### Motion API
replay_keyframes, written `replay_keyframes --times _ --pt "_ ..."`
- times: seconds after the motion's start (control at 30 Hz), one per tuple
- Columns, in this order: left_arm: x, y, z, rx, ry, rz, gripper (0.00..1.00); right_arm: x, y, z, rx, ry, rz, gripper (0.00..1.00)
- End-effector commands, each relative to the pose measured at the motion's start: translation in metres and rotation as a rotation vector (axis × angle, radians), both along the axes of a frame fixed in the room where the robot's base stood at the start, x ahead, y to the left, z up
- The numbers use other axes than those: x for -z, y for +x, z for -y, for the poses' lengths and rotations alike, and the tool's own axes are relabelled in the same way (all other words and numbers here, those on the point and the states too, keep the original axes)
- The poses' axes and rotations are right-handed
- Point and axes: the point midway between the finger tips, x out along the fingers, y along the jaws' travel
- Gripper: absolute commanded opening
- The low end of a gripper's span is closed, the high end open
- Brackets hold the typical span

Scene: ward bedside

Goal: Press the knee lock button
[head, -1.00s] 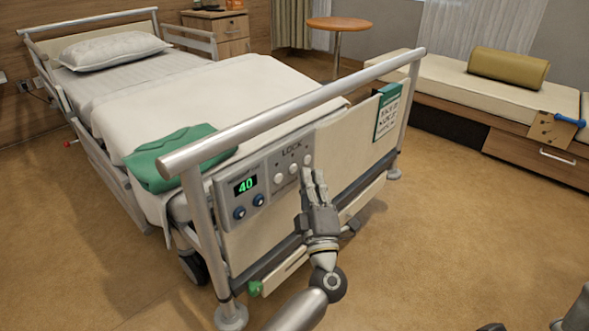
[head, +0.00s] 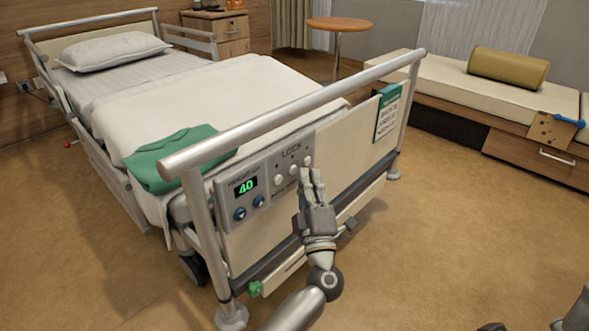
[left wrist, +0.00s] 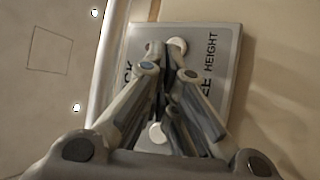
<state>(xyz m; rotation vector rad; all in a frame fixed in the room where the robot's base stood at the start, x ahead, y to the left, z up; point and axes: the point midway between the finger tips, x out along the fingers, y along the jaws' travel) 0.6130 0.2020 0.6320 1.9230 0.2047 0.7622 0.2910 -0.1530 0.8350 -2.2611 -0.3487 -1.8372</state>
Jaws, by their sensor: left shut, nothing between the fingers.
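The grey lock panel (head: 268,187) is on the outer face of the bed's footboard, with a row of three pale buttons under the word LOCK. The middle button (head: 293,169) is the knee one by the label order; the small labels are unclear in the head view. In the left wrist view the panel (left wrist: 228,45) shows part of KNEE and HEIGHT, and my fingers cover the middle of the row. My left gripper (head: 311,172) is shut and empty, its tips in front of the panel near the middle and right buttons. Contact cannot be told.
The bed's footboard rail (head: 290,112) runs above the panel. A green display reading 40 (head: 245,185) and two blue knobs sit left of the buttons. A green blanket (head: 178,160) lies at the bed's foot. Grey parts at the bottom right look like my right arm. Floor (head: 430,250) is clear.

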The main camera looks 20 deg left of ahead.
Motion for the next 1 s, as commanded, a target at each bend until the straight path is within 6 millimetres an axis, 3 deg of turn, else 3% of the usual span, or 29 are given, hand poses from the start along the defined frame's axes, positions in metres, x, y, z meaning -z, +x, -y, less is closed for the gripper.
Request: replay_keyframes --times 1.0 --pt "0.0000 0.0029 -0.0086 -0.002 0.001 0.000 0.00 -0.0038 0.0002 -0.0002 0.000 0.000 -0.001 0.00"
